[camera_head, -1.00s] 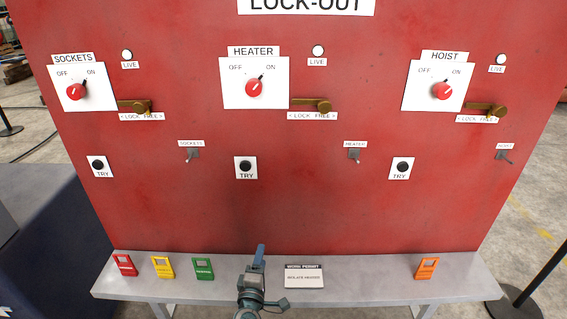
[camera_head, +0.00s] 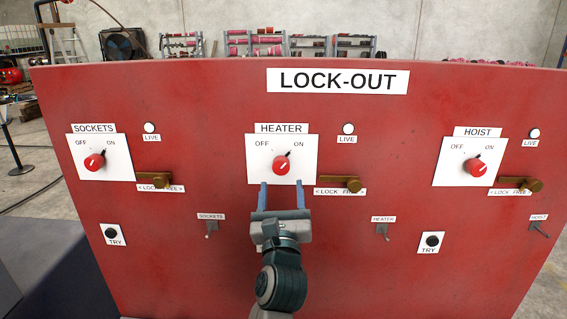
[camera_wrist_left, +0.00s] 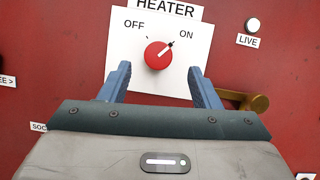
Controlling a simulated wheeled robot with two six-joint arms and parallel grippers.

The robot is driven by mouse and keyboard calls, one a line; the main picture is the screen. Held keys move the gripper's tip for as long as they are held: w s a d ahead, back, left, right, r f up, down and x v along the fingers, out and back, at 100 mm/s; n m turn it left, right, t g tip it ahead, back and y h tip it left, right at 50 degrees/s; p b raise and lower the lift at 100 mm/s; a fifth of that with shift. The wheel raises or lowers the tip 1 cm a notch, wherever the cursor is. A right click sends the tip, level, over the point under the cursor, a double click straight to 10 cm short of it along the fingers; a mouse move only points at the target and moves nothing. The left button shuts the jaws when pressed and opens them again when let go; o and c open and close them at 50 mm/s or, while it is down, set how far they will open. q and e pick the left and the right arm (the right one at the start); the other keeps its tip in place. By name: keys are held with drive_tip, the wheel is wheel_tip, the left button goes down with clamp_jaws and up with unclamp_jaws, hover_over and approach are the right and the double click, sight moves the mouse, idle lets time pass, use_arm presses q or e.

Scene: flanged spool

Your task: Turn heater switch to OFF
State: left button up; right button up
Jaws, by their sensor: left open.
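The heater switch (camera_head: 281,165) is a red round knob on a white plate (camera_head: 257,176) under the HEATER label. Its pointer is turned toward ON, up and to the right; this also shows on the knob in the left wrist view (camera_wrist_left: 158,56). My left gripper (camera_head: 283,184) is open, with its two blue fingers pointing at the panel just below the knob. In the left wrist view the fingers (camera_wrist_left: 164,82) stand apart on the left and right, with the knob between and beyond them. I see no contact. My right gripper is not in view.
A brass lock lever (camera_head: 341,184) sits right of the heater plate, near the left wrist view's right finger. The LIVE lamp (camera_head: 348,128) is white. Sockets knob (camera_head: 94,161) and hoist knob (camera_head: 475,166) flank the heater.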

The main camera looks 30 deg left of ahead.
sight(281, 168)
use_arm(q)
drive_tip(key=p+x, duration=0.1)
drive_tip(key=x, duration=0.5)
drive_tip(key=shift+a+p, duration=0.1)
drive_tip(key=shift+p, duration=0.3)
drive_tip(key=shift+w+a+r, duration=0.2)
drive_tip(key=shift+w+a, duration=0.2)
drive_tip(key=shift+w, duration=0.15)
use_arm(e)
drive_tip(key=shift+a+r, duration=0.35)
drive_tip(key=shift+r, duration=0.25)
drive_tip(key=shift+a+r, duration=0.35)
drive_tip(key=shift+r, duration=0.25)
use_arm(q)
drive_tip(key=shift+c, duration=0.3)
drive_tip(key=c, duration=0.9)
drive_tip(key=shift+c, duration=0.2)
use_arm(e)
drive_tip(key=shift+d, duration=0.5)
